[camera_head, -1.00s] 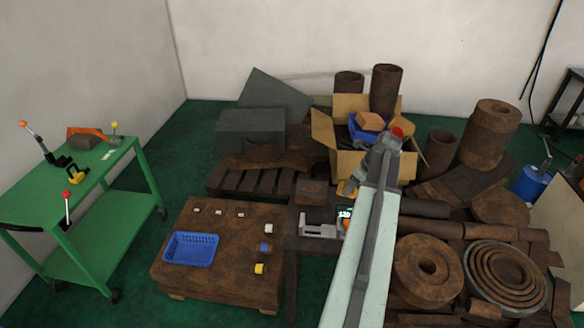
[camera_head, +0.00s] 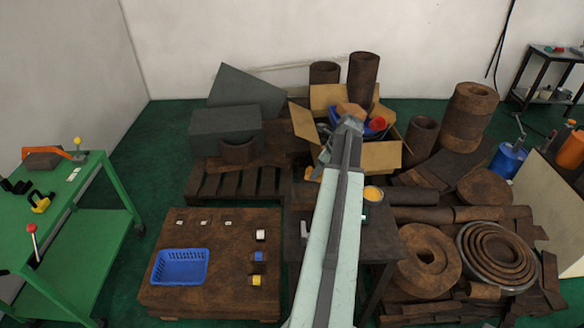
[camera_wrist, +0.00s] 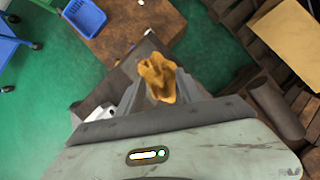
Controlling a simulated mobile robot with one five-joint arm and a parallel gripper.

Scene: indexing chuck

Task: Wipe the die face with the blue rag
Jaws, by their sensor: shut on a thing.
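My gripper (camera_wrist: 150,98) is shut on a crumpled orange-yellow cloth (camera_wrist: 158,76), which sticks up between the fingers in the wrist view. The held cloth is not blue. In the head view my arm reaches forward over a dark table (camera_head: 378,245), with its end near the cardboard box. A light grey device (camera_head: 303,228) on that table is mostly hidden behind my arm. A pale part (camera_wrist: 98,112) shows left of the gripper in the wrist view. I cannot make out a die face or a blue rag.
A blue basket (camera_head: 180,268) and several small pieces lie on a low brown block (camera_head: 215,300). A cardboard box (camera_head: 380,157) with blue and red contents stands behind. A yellow-topped tin (camera_head: 373,193) is right of my arm. A green cart (camera_head: 85,215) stands left.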

